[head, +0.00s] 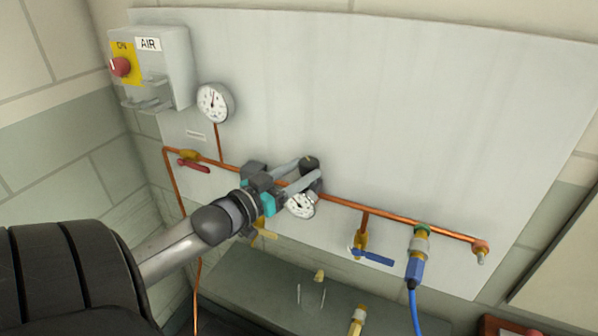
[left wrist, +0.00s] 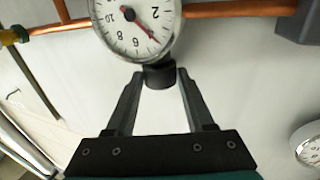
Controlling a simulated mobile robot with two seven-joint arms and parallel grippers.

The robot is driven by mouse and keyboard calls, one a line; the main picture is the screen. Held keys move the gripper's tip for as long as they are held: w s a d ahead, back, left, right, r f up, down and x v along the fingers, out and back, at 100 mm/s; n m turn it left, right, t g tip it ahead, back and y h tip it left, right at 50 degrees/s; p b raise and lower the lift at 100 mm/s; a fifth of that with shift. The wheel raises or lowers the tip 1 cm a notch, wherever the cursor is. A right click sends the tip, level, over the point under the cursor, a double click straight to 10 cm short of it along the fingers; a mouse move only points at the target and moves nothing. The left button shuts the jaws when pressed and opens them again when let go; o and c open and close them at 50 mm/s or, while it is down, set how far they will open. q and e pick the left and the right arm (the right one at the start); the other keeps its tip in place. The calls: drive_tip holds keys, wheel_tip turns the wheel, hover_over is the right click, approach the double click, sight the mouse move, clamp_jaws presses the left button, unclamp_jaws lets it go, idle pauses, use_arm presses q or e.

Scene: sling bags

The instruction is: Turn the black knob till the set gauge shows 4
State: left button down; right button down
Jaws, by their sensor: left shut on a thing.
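The black knob (head: 309,162) sits on the copper pipe, above the set gauge in the head view. My left gripper (head: 311,174) is shut on the knob, one finger on each side. In the left wrist view the fingertips (left wrist: 165,78) flank the knob (left wrist: 159,75). The set gauge (head: 300,206) is partly covered by the gripper in the head view. In the left wrist view the set gauge (left wrist: 138,22) is cut off by the top edge. Its red needle points between 2 and 6; no 4 is readable there. My right gripper is not in view.
A red-handled valve (head: 192,162) is at left. A blue-handled valve (head: 370,256) and blue hose fitting (head: 416,262) are at right.

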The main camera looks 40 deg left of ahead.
use_arm(q)
drive_tip(key=c, duration=0.7)
unclamp_jaws()
drive_tip(key=shift+r, duration=0.1)
drive_tip(key=shift+o, duration=0.8)
drive_tip(key=shift+w, duration=0.15)
drive_tip(key=shift+s+f, duration=0.2)
drive_tip(key=shift+s, duration=0.65)
drive_tip(key=s, duration=1.3)
drive_tip(key=shift+s+a, duration=0.2)
drive_tip(key=shift+s, duration=0.1)
drive_tip(key=shift+r, duration=0.1)
